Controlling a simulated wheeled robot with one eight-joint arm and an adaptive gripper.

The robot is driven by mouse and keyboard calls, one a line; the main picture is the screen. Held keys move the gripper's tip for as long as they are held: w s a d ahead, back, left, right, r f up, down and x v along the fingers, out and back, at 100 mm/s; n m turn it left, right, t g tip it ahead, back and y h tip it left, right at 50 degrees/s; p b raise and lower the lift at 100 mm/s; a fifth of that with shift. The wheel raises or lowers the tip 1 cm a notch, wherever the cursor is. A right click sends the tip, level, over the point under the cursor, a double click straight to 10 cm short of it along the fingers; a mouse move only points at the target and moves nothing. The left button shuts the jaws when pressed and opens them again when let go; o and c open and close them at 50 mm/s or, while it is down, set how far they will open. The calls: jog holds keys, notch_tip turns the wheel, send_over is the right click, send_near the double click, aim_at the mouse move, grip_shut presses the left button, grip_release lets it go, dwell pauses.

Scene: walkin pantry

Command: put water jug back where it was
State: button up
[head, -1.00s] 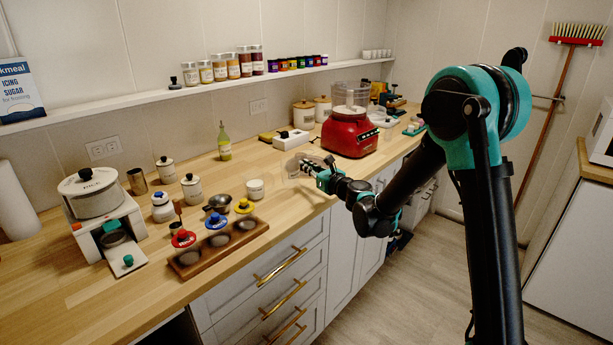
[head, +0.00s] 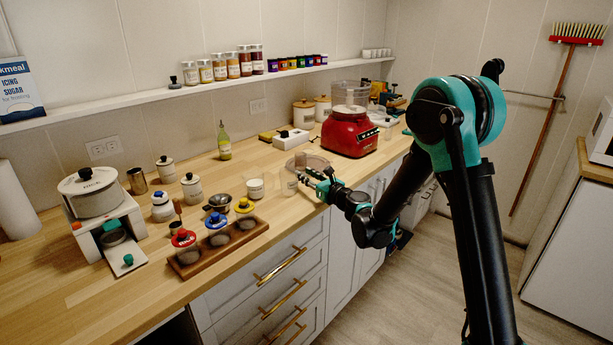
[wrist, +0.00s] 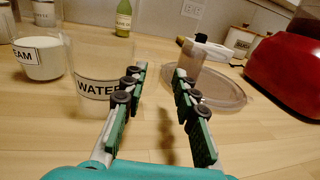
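The water jug is a clear vessel with a white WATER label. In the wrist view the jug (wrist: 92,62) stands upright at the left, partly behind my left finger. In the head view the faint clear jug (head: 290,184) is on the wooden counter near its front edge, left of my gripper (head: 318,183). In the wrist view my gripper (wrist: 158,95) is open, with bare counter showing between its fingers. The jug is outside that gap, on the left; whether the left finger touches it I cannot tell.
The cream jar (wrist: 40,58) stands left of the jug. A clear round dish (wrist: 215,90) lies to the right, near the red appliance (wrist: 285,75). A green bottle (wrist: 123,18) stands behind. A wooden tray (head: 187,268) with colored-knob pieces is farther left.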

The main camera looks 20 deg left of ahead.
jog(key=shift+s+d+r, duration=0.1)
jog(key=shift+d+r, duration=0.05)
jog(key=s+d+f+n+g+h, duration=0.2)
jog(key=s+d+n, duration=0.6)
jog(key=d, duration=0.8)
jog(key=s+d+f+n+g+h, duration=0.2)
jog(key=s+d+f+n+h, duration=0.4)
jog(key=s+d, duration=0.5)
jog(key=s+d+f+n+g+h, duration=0.1)
jog(key=s+d+f+n+h, duration=0.3)
jog(key=d, duration=1.9)
jog(key=s+n+h, duration=0.3)
jog(key=s+n, duration=0.2)
jog(key=n, duration=0.1)
jog(key=shift+s+d+f+n+g, duration=0.25)
jog(key=shift+s+f+n+g, duration=0.05)
jog(key=shift+s+n+g, duration=0.1)
